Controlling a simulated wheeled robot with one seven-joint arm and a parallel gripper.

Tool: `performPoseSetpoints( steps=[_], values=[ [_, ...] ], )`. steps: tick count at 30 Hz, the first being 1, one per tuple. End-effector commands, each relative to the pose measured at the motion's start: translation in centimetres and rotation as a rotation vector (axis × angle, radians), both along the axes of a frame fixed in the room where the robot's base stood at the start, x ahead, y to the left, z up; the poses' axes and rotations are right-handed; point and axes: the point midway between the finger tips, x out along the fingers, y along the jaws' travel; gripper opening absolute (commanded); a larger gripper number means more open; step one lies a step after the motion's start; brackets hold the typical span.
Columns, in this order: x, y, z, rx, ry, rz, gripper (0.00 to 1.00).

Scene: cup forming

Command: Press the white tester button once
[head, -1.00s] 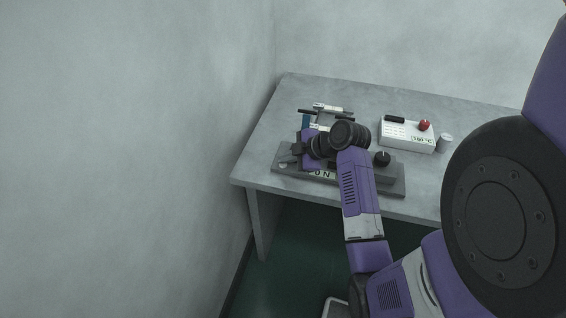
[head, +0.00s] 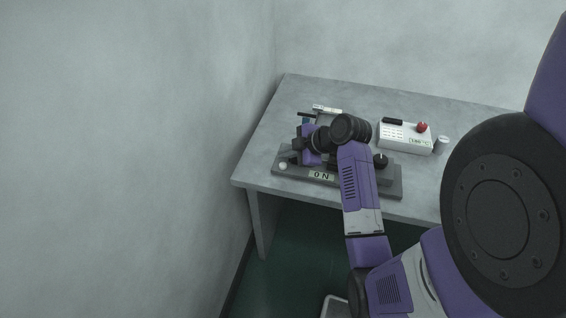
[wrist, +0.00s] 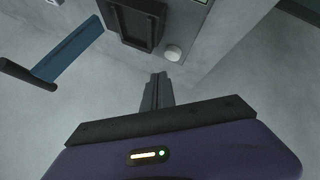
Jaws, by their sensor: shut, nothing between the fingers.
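The white tester button (wrist: 173,53) is a small round disc near the corner of a grey plate in the wrist view. In the head view it shows as a small pale spot (head: 283,166) at the left end of the dark grey base. My gripper (wrist: 158,77) is shut and empty. In the wrist view its fingertips appear just below and left of the button, with a visible gap in the picture; the height gap cannot be told. In the head view my gripper (head: 294,156) is above the base's left end, mostly hidden by my wrist.
The dark grey base (head: 390,189) bears an ON label (head: 321,175) and a black knob (head: 380,160). A black-framed recess (wrist: 134,22) adjoins the button. A blue strip with a black handle (wrist: 73,52) lies left. A white control box (head: 405,138) with a red button and a grey cylinder (head: 441,145) stand right.

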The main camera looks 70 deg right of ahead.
Motion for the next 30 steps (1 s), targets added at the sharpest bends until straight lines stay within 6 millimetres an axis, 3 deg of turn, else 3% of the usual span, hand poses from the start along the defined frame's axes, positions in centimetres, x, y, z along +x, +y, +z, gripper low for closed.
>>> performPoseSetpoints(
  steps=[1,11,30],
  values=[
    [0.0,0.0,1.0,-0.001,0.0,0.0,0.0],
    [0.0,0.0,3.7,-0.001,0.0,0.0,0.0],
    [0.0,0.0,3.7,0.0,0.0,0.0,0.0]
  ],
)
